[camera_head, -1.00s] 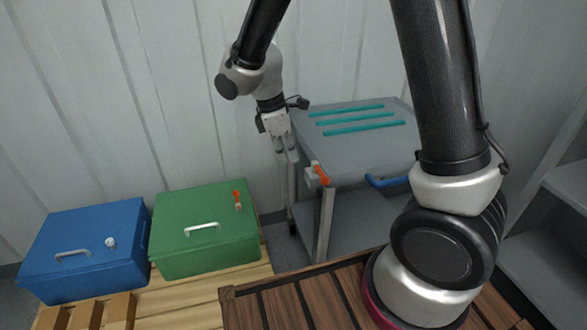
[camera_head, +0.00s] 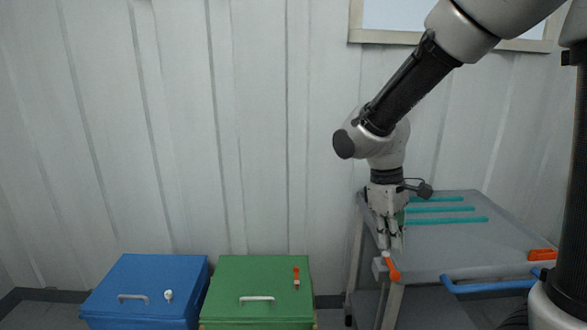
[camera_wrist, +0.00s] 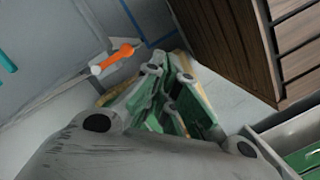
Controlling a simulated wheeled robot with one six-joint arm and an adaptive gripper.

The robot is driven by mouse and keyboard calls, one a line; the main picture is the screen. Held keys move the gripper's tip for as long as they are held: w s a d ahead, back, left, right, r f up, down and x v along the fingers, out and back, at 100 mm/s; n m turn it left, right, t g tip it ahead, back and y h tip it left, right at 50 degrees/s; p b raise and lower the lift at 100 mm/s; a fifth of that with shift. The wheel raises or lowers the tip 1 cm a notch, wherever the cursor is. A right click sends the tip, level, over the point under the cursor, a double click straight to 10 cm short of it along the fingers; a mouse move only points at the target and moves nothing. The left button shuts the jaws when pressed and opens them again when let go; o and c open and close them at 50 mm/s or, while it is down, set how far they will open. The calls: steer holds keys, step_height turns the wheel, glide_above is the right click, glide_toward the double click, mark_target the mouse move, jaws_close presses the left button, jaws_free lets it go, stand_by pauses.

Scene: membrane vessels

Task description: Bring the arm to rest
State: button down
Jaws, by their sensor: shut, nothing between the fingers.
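My gripper (camera_head: 391,238) hangs with its fingers down at the near left corner of the grey cart in the head view. Its fingers are together and hold nothing. In the wrist view the gripper (camera_wrist: 172,105) shows its grey and green finger links, with open floor behind them. My arm reaches in from the upper right of the head view, bent at the wrist above the cart.
The grey cart (camera_head: 450,258) has teal strips, a blue handle (camera_head: 487,284) and an orange-and-white piece (camera_head: 392,269) at its corner. A blue box (camera_head: 146,285) and a green box (camera_head: 258,291) stand left.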

steer(key=s+d+r+m+t+y, duration=0.2)
steer(key=s+d+r+m+t, duration=0.3)
steer(key=s+d+r+m, duration=0.3)
steer(key=s+d+r, duration=0.4)
steer(key=d+r, duration=0.1)
steer(key=shift+d+m+t, duration=0.3)
steer(key=shift+t, duration=0.1)
